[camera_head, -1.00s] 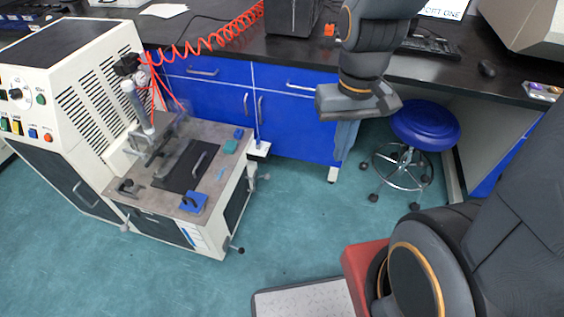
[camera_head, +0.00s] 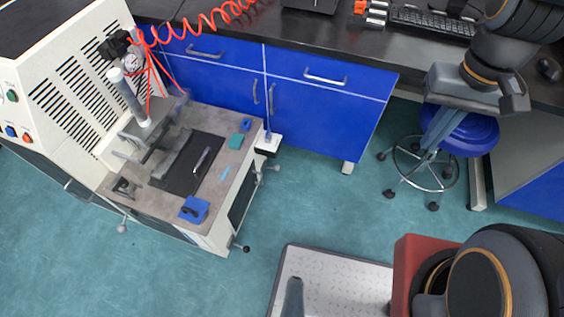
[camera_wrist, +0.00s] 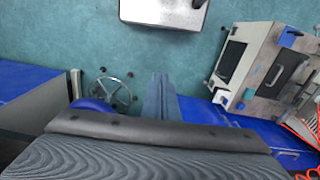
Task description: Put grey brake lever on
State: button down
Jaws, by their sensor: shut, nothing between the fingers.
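The cream rheometer machine (camera_head: 75,95) stands at the left in the head view. A short rod with a light grey ball (camera_head: 122,228) sticks out low at its front left, and one with a black ball (camera_head: 246,249) at its front right. Another light grey lever (camera_head: 275,167) shows at its far right side. I cannot tell for sure which is the brake lever. My gripper (camera_head: 423,172) points down, shut and empty, beside the blue stool, well to the right of the machine. Its closed fingers also show in the wrist view (camera_wrist: 161,77).
A blue stool (camera_head: 474,133) stands close to my gripper, with blue cabinets (camera_head: 325,115) under the dark bench behind. A black mat (camera_head: 180,178) and a blue block (camera_head: 194,209) lie on the machine's top. Teal floor is clear between machine and stool.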

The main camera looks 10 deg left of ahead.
jog(key=w+a+f+n+t+b, duration=0.1)
jog(key=w+a+f+n+b, duration=0.25)
jog(key=w+f+b, duration=0.5)
jog(key=w+a+f+n+t+y+b, duration=0.1)
jog(key=w+a+f+n+t+b, duration=0.15)
jog(key=w+a+f, duration=0.6)
jog(key=w+f+n+b, duration=0.4)
jog(key=w+f+b, duration=0.15)
jog(key=f, duration=0.65)
jog(key=a+f+n+g+y+b, duration=0.1)
jog(key=a+f+n+y+b, duration=0.4)
jog(key=a+f, duration=1.6)
notch_tip(320, 180, down, 3)
jog(key=n+b, duration=0.3)
jog(key=b, duration=0.3)
jog(key=shift+s+y+b, duration=0.15)
jog(key=shift+y+b, duration=0.15)
jog(key=shift+b, duration=0.05)
